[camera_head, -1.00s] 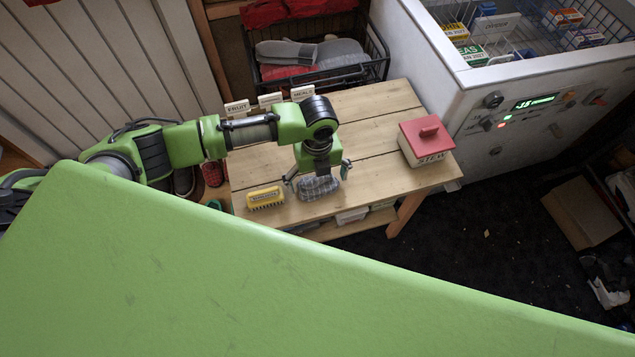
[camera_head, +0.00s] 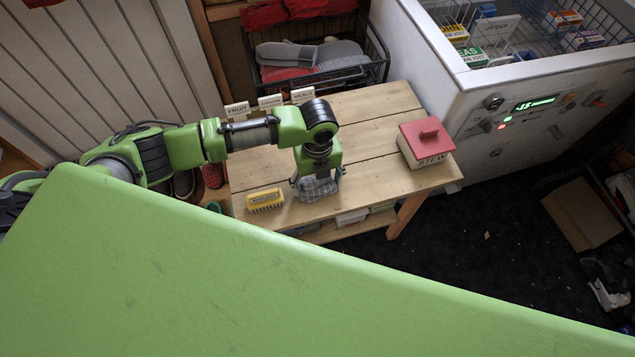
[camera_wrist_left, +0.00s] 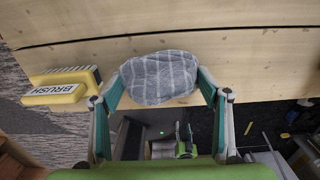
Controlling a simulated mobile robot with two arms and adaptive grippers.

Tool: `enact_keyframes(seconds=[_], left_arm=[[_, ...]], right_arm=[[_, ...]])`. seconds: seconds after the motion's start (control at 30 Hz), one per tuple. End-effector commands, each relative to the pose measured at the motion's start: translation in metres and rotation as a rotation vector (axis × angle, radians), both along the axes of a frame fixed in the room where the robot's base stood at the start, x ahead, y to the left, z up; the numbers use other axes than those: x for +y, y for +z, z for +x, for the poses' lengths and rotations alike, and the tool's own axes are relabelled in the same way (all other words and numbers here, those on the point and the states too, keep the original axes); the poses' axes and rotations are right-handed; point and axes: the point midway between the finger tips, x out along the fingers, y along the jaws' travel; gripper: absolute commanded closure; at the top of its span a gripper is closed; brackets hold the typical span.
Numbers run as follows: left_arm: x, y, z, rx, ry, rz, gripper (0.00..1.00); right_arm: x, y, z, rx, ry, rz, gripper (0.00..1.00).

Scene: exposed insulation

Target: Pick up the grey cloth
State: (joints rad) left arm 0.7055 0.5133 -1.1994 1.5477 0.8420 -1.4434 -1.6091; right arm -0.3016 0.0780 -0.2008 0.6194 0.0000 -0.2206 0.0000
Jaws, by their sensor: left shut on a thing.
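The grey checked cloth (camera_head: 316,188) is a bunched bundle near the front edge of the wooden table (camera_head: 376,141). My left gripper (camera_head: 316,180) is down over it and shut on it. In the left wrist view the cloth (camera_wrist_left: 158,78) sits between the two teal fingertips of the left gripper (camera_wrist_left: 160,92), with a finger against each side. I cannot tell whether the cloth still touches the table.
A yellow brush (camera_head: 265,199) lies just left of the cloth. A white box with a red lid (camera_head: 425,142) stands at the table's right end. Small label signs (camera_head: 270,101) stand along the back edge. A white freezer (camera_head: 520,110) is to the right.

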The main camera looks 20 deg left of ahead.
Motion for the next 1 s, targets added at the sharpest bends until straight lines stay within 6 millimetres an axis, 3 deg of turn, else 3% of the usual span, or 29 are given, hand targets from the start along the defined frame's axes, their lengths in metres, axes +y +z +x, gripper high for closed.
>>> enact_keyframes(seconds=[0.17,0.43,0.7,1.0], left_arm=[[-0.003,0.029,0.002,-0.006,-0.002,-0.003,0.43],[-0.058,0.089,0.01,-0.006,-0.006,-0.005,0.43],[-0.117,0.113,0.018,-0.003,-0.002,-0.003,0.43],[-0.138,0.124,0.021,-0.001,0.0,-0.001,0.43]], right_arm=[[0.0,-0.003,0.002,-0.002,0.0,-0.001,0.6],[-0.001,-0.008,0.002,-0.003,0.0,-0.001,0.6],[-0.003,-0.017,0.003,-0.004,0.0,-0.002,0.6],[-0.003,-0.02,0.003,-0.004,0.0,-0.003,0.6]])
